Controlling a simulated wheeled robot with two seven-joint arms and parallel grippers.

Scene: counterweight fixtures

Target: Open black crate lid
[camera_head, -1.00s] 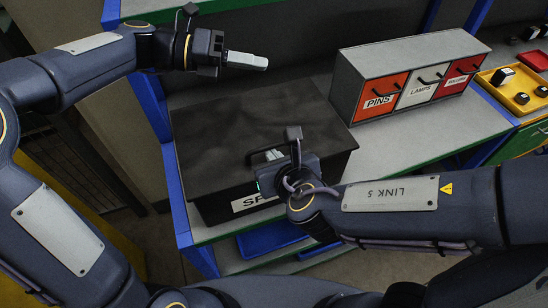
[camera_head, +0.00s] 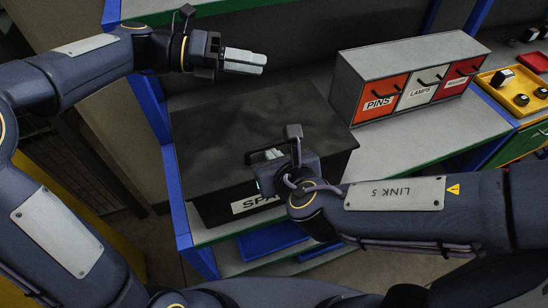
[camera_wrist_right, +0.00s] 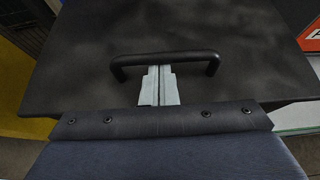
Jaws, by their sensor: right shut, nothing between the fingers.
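The black crate (camera_head: 222,212) stands on the workbench with a white label on its front, partly hidden by my right arm. Its flat dark lid (camera_head: 225,135) lies shut on top. In the right wrist view, the lid (camera_wrist_right: 90,75) has a black bar handle (camera_wrist_right: 165,60). My right gripper (camera_wrist_right: 159,72) is shut and empty, its pale fingertips at the middle of the handle. I cannot tell if they touch it or reach under it. In the head view, the right gripper (camera_head: 272,154) is over the lid's front part. My left gripper (camera_head: 262,63) is shut and empty, above and behind the lid.
A grey drawer cabinet (camera_head: 410,58) with red and white fronts stands on the bench right of the crate. A yellow tray (camera_head: 516,92) lies further right. Blue posts frame the bench. Blue bins (camera_head: 270,240) sit on the lower shelf.

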